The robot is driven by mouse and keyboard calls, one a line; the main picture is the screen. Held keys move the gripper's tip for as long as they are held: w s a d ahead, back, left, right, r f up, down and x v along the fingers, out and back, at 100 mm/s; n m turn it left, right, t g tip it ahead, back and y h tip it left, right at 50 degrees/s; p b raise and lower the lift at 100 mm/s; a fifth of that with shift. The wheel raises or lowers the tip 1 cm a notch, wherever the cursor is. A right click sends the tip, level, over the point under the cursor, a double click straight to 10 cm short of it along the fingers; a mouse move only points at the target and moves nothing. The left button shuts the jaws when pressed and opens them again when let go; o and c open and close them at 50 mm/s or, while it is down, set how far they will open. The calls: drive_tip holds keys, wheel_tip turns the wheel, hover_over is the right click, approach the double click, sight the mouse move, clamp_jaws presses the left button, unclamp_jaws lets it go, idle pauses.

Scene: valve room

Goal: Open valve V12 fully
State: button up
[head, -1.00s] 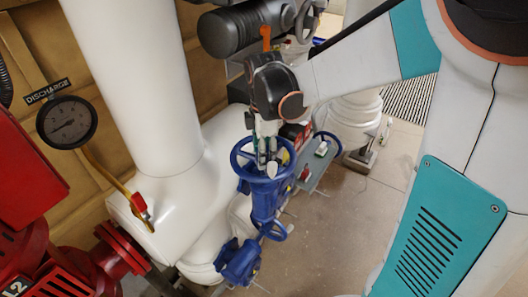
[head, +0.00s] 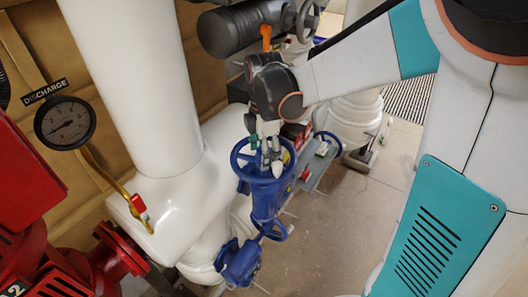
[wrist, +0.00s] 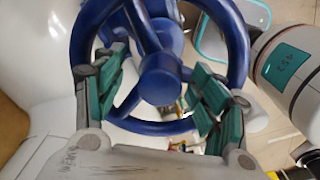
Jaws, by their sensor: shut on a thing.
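A blue valve with a round spoked handwheel (head: 236,160) stands below the end of my arm in the head view. I cannot read a V12 tag on it. In the wrist view the handwheel (wrist: 238,50) fills the middle, with its round hub (wrist: 160,78) between my fingers. My gripper (head: 265,155) points down into the wheel from above and is shut on it. In the wrist view my gripper (wrist: 160,95) has its teal pads at the left and right inside the rim. The exact contact points are partly hidden.
A thick white pipe (head: 140,80) rises left of the valve. A discharge gauge (head: 65,123) and red machinery (head: 30,220) stand at far left. A grey cylinder with an orange lever (head: 266,35) is behind.

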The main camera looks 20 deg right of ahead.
drive_tip(key=shift+s, duration=0.1)
idle(0.4)
drive_tip(key=shift+r+p, duration=0.55)
drive_tip(key=shift+p, duration=0.05)
wheel_tip(320, 180, up, 4)
drive_tip(key=p, duration=0.3)
drive_tip(key=shift+a+r, duration=0.1)
drive_tip(key=shift+r, duration=0.15)
drive_tip(key=shift+w+r+p, duration=0.2)
drive_tip(key=shift+r+p, duration=0.25)
drive_tip(key=shift+r, duration=0.05)
drive_tip(key=shift+s, duration=0.1)
drive_tip(key=shift+f, duration=0.1)
drive_tip(key=m, duration=1)
drive_tip(key=shift+f, duration=0.1)
